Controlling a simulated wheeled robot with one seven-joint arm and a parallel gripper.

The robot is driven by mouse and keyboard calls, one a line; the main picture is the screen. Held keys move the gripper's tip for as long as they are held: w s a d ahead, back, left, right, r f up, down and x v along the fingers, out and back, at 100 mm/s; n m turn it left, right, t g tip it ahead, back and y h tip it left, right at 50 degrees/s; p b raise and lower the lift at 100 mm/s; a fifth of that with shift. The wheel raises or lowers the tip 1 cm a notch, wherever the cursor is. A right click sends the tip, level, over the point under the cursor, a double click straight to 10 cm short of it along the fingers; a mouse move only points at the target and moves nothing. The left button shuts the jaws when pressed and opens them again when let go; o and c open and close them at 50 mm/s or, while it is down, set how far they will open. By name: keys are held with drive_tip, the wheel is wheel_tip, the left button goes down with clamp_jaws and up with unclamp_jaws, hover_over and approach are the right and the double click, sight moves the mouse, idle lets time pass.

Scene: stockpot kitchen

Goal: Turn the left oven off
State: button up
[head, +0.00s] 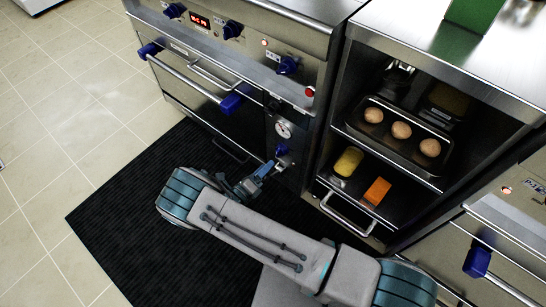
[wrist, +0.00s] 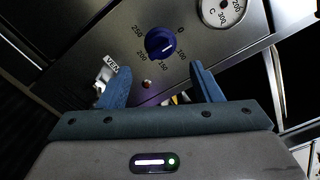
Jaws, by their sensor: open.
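The left oven (head: 205,75) is a steel unit with a digital display and several blue knobs. A blue dial knob (head: 282,149) sits low on its right-hand panel, below a round gauge (head: 284,129). In the wrist view the blue knob (wrist: 160,43) is ringed by numbers from 0 to 250. Its white mark seems to face the lower right, away from 0; the exact setting is unclear. My gripper (wrist: 161,82) is open, its two blue fingers either side of and below the knob, not around it. In the head view my gripper (head: 268,170) is just below the knob.
A small reddish light (wrist: 147,84) shows between my fingers. A cabinet to the right holds a tray (head: 385,145) with round buns, a yellow item (head: 348,161) and an orange item (head: 377,191). A black mat (head: 125,215) covers the floor; tiles on the left are clear.

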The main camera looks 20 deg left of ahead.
drive_tip(key=v, duration=0.6)
drive_tip(key=shift+s+p, duration=0.2)
drive_tip(key=shift+p, duration=0.15)
